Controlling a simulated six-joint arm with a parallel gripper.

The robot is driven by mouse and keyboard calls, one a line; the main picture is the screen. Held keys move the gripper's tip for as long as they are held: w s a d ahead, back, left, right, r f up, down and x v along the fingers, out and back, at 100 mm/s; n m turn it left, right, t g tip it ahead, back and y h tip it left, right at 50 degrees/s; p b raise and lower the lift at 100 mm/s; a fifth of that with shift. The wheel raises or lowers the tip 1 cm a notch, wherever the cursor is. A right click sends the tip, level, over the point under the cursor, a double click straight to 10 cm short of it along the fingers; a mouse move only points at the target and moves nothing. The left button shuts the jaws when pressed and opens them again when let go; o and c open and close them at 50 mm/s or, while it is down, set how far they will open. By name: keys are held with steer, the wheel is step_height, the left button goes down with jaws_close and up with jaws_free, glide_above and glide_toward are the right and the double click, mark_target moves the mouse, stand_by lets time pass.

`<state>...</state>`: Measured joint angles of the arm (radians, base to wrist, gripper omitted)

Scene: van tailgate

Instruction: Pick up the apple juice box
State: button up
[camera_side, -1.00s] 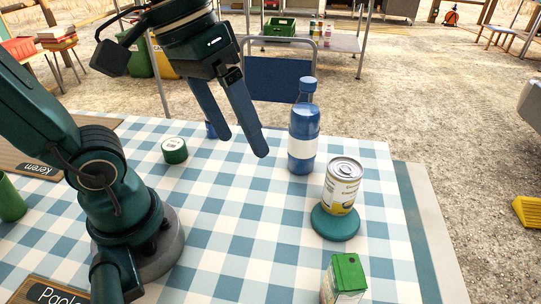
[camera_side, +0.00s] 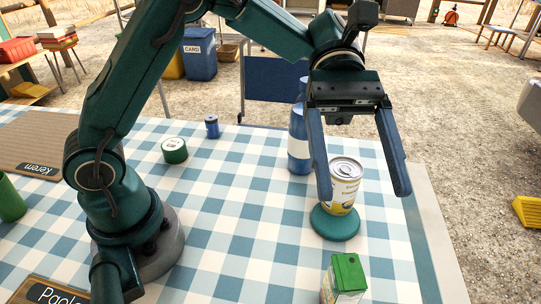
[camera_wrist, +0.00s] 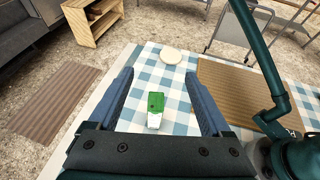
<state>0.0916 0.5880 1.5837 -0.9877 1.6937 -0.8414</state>
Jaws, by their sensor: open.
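The apple juice box (camera_side: 344,281), a small carton with a green top and pale sides, stands on the checked cloth near the front edge of the side view; its lower part is cut off there. In the wrist view the green-topped box (camera_wrist: 156,104) shows between my two fingers, below them and apart. My gripper (camera_side: 363,196) is open and empty, fingers pointing down. In the side view its fingers overlap the region of a yellow-and-white can (camera_side: 345,183), behind the box. My fingers (camera_wrist: 160,76) are spread wide in the wrist view.
The can stands on a round teal coaster (camera_side: 334,226). A blue bottle (camera_side: 299,146) stands behind it, partly hidden by my finger. A green round tin (camera_side: 174,151) and a small blue item (camera_side: 212,127) are farther left. The cloth left of the box is clear.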

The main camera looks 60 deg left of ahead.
glide_toward(345, 281)
steer(key=d+f, duration=0.1)
steer(key=f, duration=0.1)
steer(key=s+d+f, duration=0.1)
steer(key=d, duration=0.1)
steer(key=shift+s+d+f, duration=0.1)
steer(key=shift+d+f, duration=0.1)
steer(key=shift+f, duration=0.2)
steer(key=shift+x, duration=2.6)
steer(key=shift+f, duration=0.2)
steer(key=shift+c, duration=0.3)
jaws_close()
